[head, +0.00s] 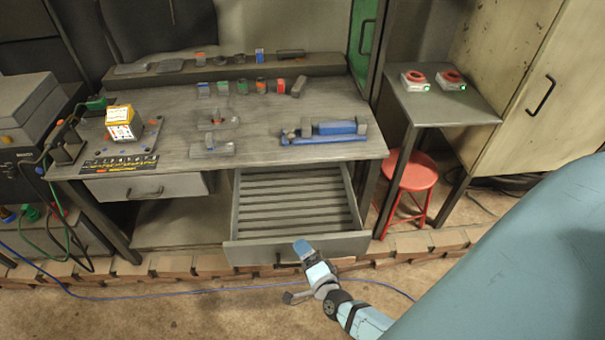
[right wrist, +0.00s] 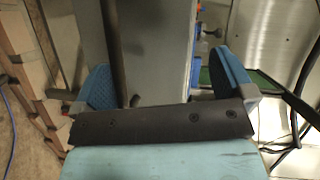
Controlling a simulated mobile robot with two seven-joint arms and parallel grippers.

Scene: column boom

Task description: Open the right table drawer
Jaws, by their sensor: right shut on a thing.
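The right table drawer (head: 295,247) is pulled well out from under the workbench, and its slatted, empty inside shows. My right gripper (head: 303,249) is at the middle of the drawer's front and shut on its handle (head: 278,257), most of which it hides. In the right wrist view my two blue fingers (right wrist: 163,88) stand apart with the grey drawer front and the dark handle bar (right wrist: 116,55) between them. The exact contact of the fingers is hard to see. My left gripper is not in view.
The left drawer (head: 160,186) is closed. The workbench top (head: 260,110) carries small blocks, a blue vise-like tool (head: 325,132) and a yellow-white box (head: 123,122). A red stool (head: 413,172) stands under the side table at right. A low brick edge (head: 170,265) and a blue cable run in front.

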